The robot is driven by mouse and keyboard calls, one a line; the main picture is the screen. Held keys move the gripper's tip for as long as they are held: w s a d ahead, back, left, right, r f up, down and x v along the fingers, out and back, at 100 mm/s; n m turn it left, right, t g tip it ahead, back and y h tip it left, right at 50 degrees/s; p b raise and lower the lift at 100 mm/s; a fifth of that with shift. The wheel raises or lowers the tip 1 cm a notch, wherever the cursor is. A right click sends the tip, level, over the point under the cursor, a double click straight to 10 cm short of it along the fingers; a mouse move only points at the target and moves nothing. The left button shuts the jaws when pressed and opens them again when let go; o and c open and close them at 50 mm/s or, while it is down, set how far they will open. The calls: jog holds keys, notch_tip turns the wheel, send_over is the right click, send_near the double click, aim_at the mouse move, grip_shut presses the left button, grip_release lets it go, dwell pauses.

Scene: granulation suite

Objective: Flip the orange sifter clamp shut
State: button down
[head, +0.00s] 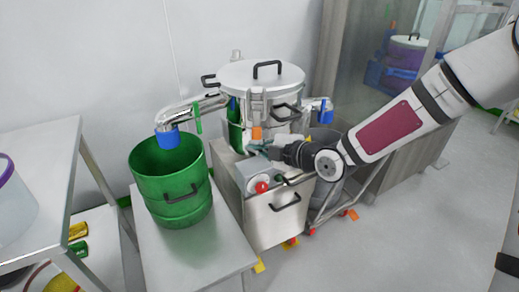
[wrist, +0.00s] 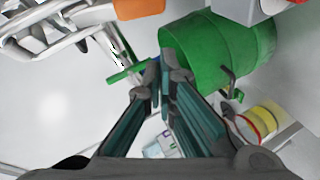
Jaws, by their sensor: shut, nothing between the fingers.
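The sifter (head: 262,78) is a steel drum with a domed lid and black handles, on a steel cabinet. The orange clamp (head: 257,133) is at its front, below a metal bracket under the lid rim; I cannot tell how far it stands open. An orange piece, apparently the clamp, also shows at the top edge of the wrist view (wrist: 140,8), cut off by the frame. My gripper (head: 254,148) is shut and empty, just below the orange clamp in the head view. In the wrist view the closed fingertips (wrist: 165,82) point toward the green drum, with the orange piece above them.
A green drum (head: 172,185) stands on a low table (head: 190,255) at left, under a blue-ended outlet pipe (head: 167,139). A grey bin (head: 326,150) stands at right. Open floor lies in front.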

jog(key=s+d+m+g+h+p, duration=0.1)
jog(key=s+d+m+h, duration=0.25)
jog(key=d, duration=0.55)
jog(key=s+d+m+g+h+p, duration=0.1)
jog(key=s+d+m+h, duration=0.1)
jog(key=s+d+h, duration=0.45)
jog(key=s+d+r+m+g+h, duration=0.1)
jog(key=s+d+r+m, duration=0.2)
jog(key=d+m, duration=0.15)
jog(key=s+d+r+m+g+h, duration=0.1)
jog(key=s+d+r+m, duration=0.25)
jog(key=d, duration=0.25)
jog(key=s+r+m+g+y, duration=0.1)
jog(key=s+r+m+g, duration=0.3)
jog(key=s, duration=0.8)
jog(key=s+r+m, duration=0.2)
jog(key=s+m, duration=0.5)
jog(key=s, duration=0.5)
notch_tip(320, 180, up, 17)
jog(key=t+p, duration=0.3)
jog(key=p, duration=1.2)
jog(key=shift+w+a, duration=0.25)
jog(key=c, duration=2.4)
grip_release()
jog(key=shift+n, duration=0.25)
